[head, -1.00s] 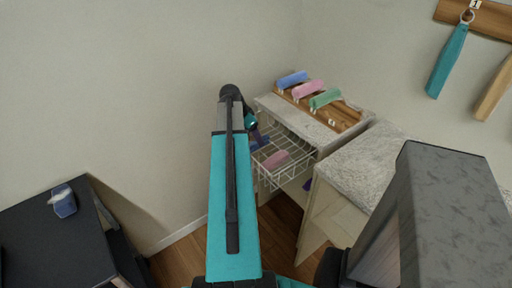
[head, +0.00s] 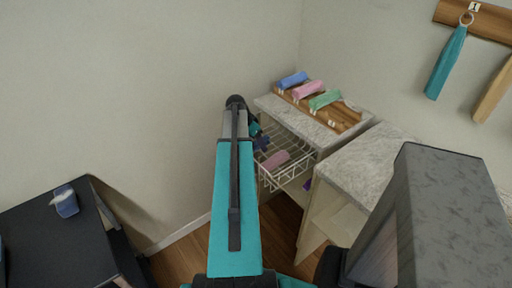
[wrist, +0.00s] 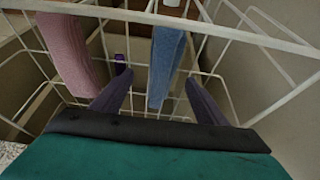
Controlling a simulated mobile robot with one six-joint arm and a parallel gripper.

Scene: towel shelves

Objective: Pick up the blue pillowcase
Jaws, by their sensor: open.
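A blue folded cloth (wrist: 165,65), which looks like the pillowcase, is in the white wire basket (wrist: 270,42) in the wrist view. My gripper (wrist: 157,76) is open, with one dark finger on each side of the cloth in that view. I cannot tell how far the fingers are from it or whether they touch it. In the head view my gripper (head: 261,142) is over the left part of the basket and mostly hides the blue cloth there.
A pink cloth (wrist: 68,48) lies left of the blue one in the basket. Blue (head: 292,80), pink (head: 308,89) and green rolls (head: 325,99) lie on a wooden rack above. A counter (head: 370,160) is at right, a black table (head: 40,235) at left.

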